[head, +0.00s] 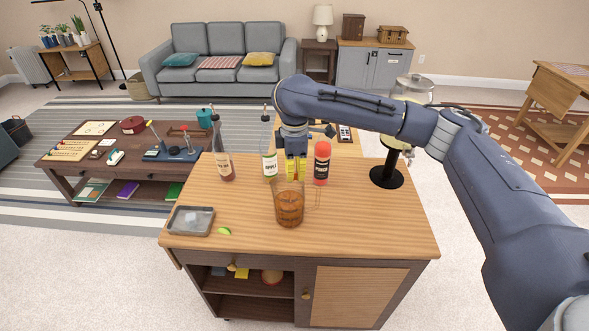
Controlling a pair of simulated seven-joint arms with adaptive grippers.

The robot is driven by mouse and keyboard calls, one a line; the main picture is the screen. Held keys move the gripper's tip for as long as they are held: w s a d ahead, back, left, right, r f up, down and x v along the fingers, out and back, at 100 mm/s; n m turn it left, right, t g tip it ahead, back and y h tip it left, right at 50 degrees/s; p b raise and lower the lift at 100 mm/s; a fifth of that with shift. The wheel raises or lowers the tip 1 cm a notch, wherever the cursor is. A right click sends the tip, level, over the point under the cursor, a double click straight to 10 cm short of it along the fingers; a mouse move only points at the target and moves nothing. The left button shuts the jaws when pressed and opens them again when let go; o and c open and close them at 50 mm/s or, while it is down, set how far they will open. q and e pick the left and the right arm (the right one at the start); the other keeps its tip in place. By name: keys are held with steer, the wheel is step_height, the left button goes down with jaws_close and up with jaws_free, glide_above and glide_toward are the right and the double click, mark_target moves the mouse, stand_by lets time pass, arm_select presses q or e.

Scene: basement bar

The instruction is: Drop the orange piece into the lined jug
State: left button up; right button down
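The lined jug (289,210) is a clear vessel with amber-brown contents, standing near the middle of the wooden cabinet top. My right gripper (295,170) points down just behind and above the jug's rim, with yellow showing at its fingers. I cannot tell whether that yellow is part of the fingers or something behind them, or how far apart the fingertips are. I cannot make out an orange piece; the gripper or the jug may hide it. My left gripper is not in view.
The front right is clear.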

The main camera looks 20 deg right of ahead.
steer(key=c, duration=1.5)
jaws_free()
step_height(320, 180, up, 12)
steer(key=shift+f, duration=0.1)
